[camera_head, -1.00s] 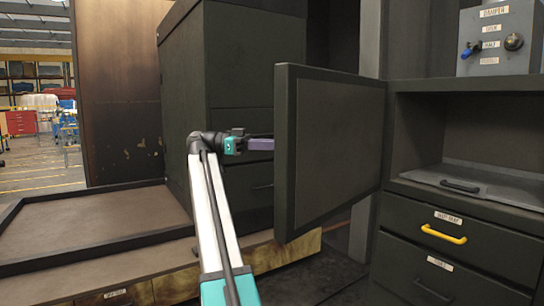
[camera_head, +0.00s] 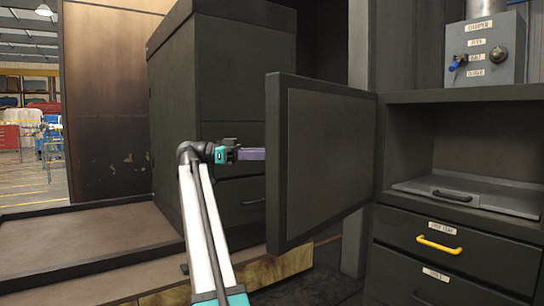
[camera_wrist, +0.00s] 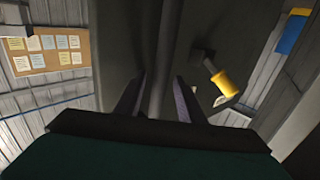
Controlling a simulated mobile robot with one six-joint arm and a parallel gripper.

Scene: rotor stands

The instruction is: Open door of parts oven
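The oven door (camera_head: 330,160) is a dark panel standing swung open in the head view, its right edge beside the open oven compartment (camera_head: 408,140). My gripper (camera_head: 252,154) is at the left edge of the door, with a purple finger passing behind it; the fingertips are hidden there. In the wrist view, the two fingers of my gripper (camera_wrist: 158,95) stand apart on either side of a dark upright bar or edge, with gaps visible. A yellow handle (camera_wrist: 224,82) on a dark mount shows right of the fingers.
A grey tray (camera_head: 470,196) lies in the compartment, above drawers with a yellow handle (camera_head: 439,245). A labelled control box (camera_head: 487,50) stands on top. A tall dark cabinet (camera_head: 170,130) and a low rimmed platform (camera_head: 85,240) are left of the door.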

